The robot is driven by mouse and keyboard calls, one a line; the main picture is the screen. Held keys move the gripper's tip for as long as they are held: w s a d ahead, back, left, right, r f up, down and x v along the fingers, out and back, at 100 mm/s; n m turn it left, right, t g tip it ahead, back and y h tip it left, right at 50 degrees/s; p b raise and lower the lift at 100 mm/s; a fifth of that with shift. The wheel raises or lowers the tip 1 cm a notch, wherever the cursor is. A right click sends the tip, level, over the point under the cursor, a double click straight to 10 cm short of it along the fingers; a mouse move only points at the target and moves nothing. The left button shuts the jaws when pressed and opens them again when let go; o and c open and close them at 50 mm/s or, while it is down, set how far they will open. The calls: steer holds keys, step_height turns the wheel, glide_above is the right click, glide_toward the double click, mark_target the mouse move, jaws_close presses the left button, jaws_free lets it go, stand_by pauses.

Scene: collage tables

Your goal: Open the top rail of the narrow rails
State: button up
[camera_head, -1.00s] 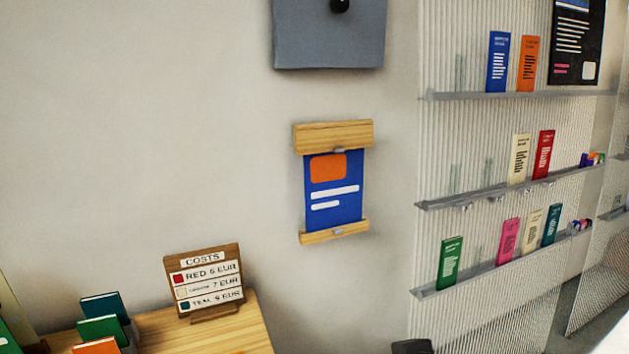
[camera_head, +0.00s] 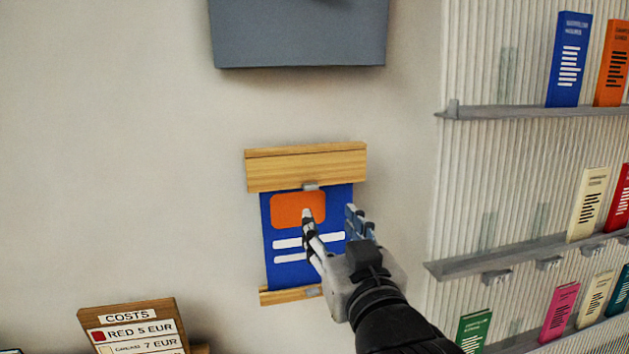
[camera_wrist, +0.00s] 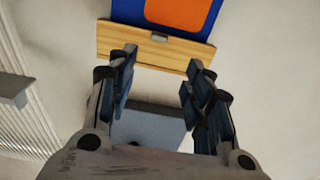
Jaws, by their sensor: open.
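The top wooden rail (camera_head: 300,170) is mounted on the wall, with a small grey clip (camera_head: 310,186) at its lower edge. A blue poster (camera_head: 283,262) with an orange block hangs from it down to the bottom wooden rail (camera_head: 282,297), partly hidden by my gripper. My gripper (camera_head: 330,212) is open and empty, in front of the poster and below the top rail in the head view. The wrist view looks upside down: the top rail (camera_wrist: 150,48) and its clip (camera_wrist: 159,37) lie beyond the open fingers (camera_wrist: 160,66). I see no contact.
A grey box-like panel (camera_head: 300,35) is on the wall above the top rail. Ribbed shelving with grey ledges (camera_head: 530,110) and upright booklets stands to the right. A wooden price sign (camera_head: 135,330) is at lower left. The wall left of the poster is bare.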

mark_target(312, 187)
steer(key=p+x, duration=0.3)
steer(key=x, duration=1)
steer(key=shift+w+d+f+p, duration=0.1)
steer(key=shift+w+p, duration=0.15)
steer(key=shift+p, duration=0.15)
steer(key=shift+c, duration=0.2)
jaws_close()
